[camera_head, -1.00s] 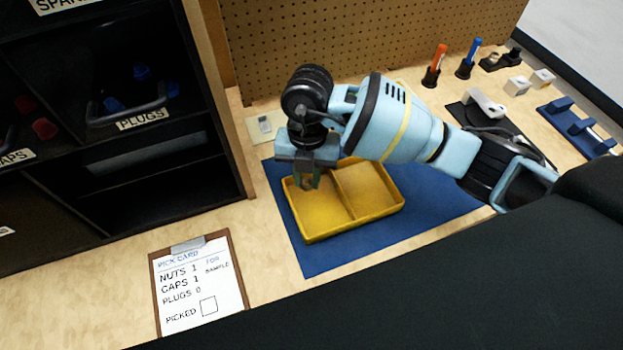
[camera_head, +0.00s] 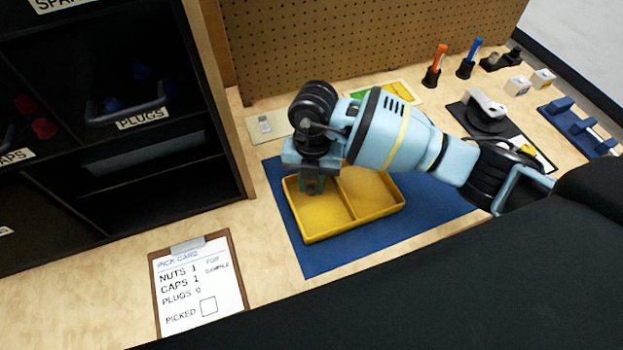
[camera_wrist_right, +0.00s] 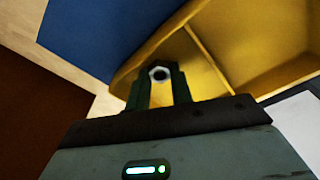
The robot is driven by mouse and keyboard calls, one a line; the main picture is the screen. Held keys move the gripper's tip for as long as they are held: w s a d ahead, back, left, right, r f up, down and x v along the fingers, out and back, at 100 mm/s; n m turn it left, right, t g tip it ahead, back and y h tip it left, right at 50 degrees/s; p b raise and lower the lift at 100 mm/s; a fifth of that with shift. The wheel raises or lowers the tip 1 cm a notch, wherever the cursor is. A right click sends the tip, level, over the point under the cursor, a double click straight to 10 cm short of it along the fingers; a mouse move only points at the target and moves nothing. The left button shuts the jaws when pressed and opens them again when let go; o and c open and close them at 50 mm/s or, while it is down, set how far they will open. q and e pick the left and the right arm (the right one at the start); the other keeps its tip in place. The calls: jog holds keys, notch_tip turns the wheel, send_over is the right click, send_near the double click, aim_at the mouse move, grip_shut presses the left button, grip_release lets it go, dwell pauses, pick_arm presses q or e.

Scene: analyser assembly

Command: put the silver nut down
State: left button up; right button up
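The silver nut (camera_wrist_right: 159,74) shows in the right wrist view between the fingertips of my right gripper (camera_wrist_right: 160,80), which is shut on it. In the head view my right gripper (camera_head: 313,185) points down at the left compartment of the yellow tray (camera_head: 354,229). Its fingertips are low, but I cannot tell whether the nut touches the tray floor. The nut is hidden in the head view. The tray also shows in the wrist view (camera_wrist_right: 262,50). My left gripper is not in view.
The tray lies on a blue mat (camera_head: 316,262). A pick card on a clipboard (camera_head: 200,285) lies in front, left of the mat. A dark shelf with bins (camera_head: 150,160) stands at left. A pegboard (camera_head: 350,45) closes off the back.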

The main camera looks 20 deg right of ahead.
jog(key=o, duration=0.4)
jog(key=shift+o, duration=0.2)
notch_tip(320, 180, up, 12)
jog(key=w, duration=0.1)
jog(key=shift+d+r+p, duration=0.15)
jog(key=shift+d+p, duration=0.15)
jog(key=shift+p, duration=0.1)
jog(key=shift+w, duration=0.1)
